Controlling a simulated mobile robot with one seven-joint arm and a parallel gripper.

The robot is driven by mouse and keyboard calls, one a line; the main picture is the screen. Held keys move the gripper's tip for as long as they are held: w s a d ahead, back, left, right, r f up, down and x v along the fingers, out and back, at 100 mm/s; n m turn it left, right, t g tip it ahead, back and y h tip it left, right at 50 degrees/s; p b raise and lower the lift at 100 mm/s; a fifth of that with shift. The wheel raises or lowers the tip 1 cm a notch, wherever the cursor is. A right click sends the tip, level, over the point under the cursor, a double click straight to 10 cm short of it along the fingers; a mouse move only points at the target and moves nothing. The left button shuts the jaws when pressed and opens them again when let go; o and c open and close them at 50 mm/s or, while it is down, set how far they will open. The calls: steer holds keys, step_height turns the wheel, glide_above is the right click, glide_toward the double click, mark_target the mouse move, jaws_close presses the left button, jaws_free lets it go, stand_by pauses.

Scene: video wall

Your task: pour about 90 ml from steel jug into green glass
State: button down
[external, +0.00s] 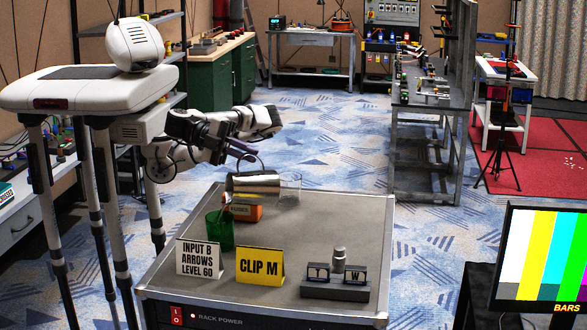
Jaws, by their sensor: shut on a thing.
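The steel jug (256,184) is held in the air over the cart top, tipped on its side with its left end toward the green glass. The green glass (219,233) stands upright on the cart, below and left of the jug. A thin pale streak shows between the jug's left end and the glass; I cannot tell whether it is liquid. My gripper (243,151) is above the jug, shut on its handle. The levels inside the jug and the glass cannot be seen.
A clear glass (290,187) stands behind the jug's right end. An orange fuses box (243,212) sits under the jug. A white sign (199,259), a yellow sign (260,266) and a dark block with a small bottle (338,259) line the front. The cart's right side is clear.

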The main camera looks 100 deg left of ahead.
steer(key=shift+s+d+r+b, duration=0.1)
steer(key=shift+s+r+b, duration=0.05)
steer(key=shift+b, duration=0.15)
steer(key=shift+w+r+p, duration=0.15)
steer(key=shift+w+p, duration=0.05)
steer(key=shift+p, duration=0.25)
steer(key=shift+n+g, duration=0.7)
steer(key=shift+g, duration=0.1)
steer(key=w+a, duration=0.1)
steer(key=w+f+p, duration=0.1)
steer(key=w+a+p, duration=0.1)
steer(key=shift+w+a+f, duration=0.2)
steer(key=shift+a+f, duration=0.05)
steer(key=shift+a, duration=0.05)
steer(key=shift+f, duration=0.25)
steer(key=shift+w+a+f+n+g+p, duration=0.15)
steer(key=shift+w+f+n+g+p, duration=0.2)
steer(key=shift+g+p, duration=0.15)
steer(key=shift+w+a+f+n+g+h, duration=0.4)
steer(key=shift+w+a+f+g, duration=0.1)
steer(key=shift+w+f, duration=0.1)
steer(key=shift+d+f, duration=0.15)
steer(key=shift+f, duration=0.15)
